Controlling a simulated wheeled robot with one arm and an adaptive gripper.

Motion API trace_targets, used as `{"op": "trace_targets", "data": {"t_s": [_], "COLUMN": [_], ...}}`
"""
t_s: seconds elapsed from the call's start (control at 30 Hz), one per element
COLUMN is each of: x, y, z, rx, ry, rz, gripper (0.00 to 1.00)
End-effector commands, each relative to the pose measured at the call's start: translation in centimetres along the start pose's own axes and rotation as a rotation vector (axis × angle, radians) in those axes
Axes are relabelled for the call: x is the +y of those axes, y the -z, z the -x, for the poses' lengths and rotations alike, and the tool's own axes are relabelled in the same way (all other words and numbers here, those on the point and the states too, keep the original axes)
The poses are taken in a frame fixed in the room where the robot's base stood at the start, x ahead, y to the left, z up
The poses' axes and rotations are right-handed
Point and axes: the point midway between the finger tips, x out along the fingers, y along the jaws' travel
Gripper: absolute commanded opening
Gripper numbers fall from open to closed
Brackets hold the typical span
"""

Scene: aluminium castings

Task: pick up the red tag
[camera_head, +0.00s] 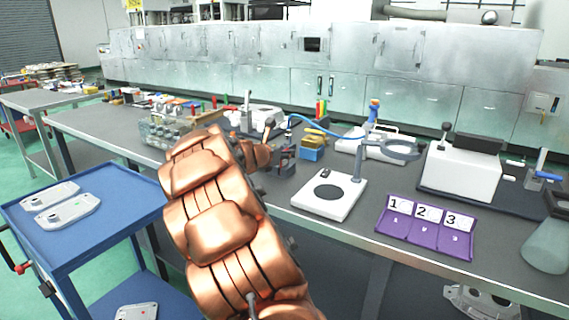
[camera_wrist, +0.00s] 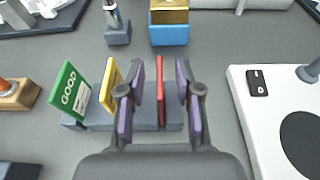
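The red tag (camera_wrist: 160,88) stands upright, seen nearly edge-on, in a grey holder (camera_wrist: 92,124) in the wrist view. My gripper (camera_wrist: 158,105) is open, with one purple-padded finger on each side of the red tag and a visible gap to it on both sides. A yellow tag (camera_wrist: 108,88) stands just outside the left finger. A green tag marked GOOD (camera_wrist: 70,92) leans further left in the same holder. In the head view my copper-coloured arm reaches over the bench, and I cannot make out the red tag there.
A blue box with a yellow top (camera_wrist: 170,34) is beyond the holder. A white device with a black disc (camera_wrist: 275,125) is on the right. A wooden block (camera_wrist: 18,95) is on the left. A purple numbered tray (camera_head: 426,228) lies near the bench's front edge.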

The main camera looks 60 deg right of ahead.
Motion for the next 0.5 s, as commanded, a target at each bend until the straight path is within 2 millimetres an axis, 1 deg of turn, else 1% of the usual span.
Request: {"op": "trace_targets", "data": {"t_s": [0.07, 0.23, 0.27, 0.5], "x": [-0.05, -0.01, -0.01, 0.01], "y": [0.06, 0.02, 0.02, 0.03], "z": [-0.4, -0.36, -0.36, -0.34], "rx": [0.001, 0.0, 0.0, 0.0], "ry": [0.001, 0.0, 0.0, 0.0], "rz": [0.0, 0.0, 0.0, 0.0], "gripper": [0.34, 0.34, 0.32, 0.07]}}
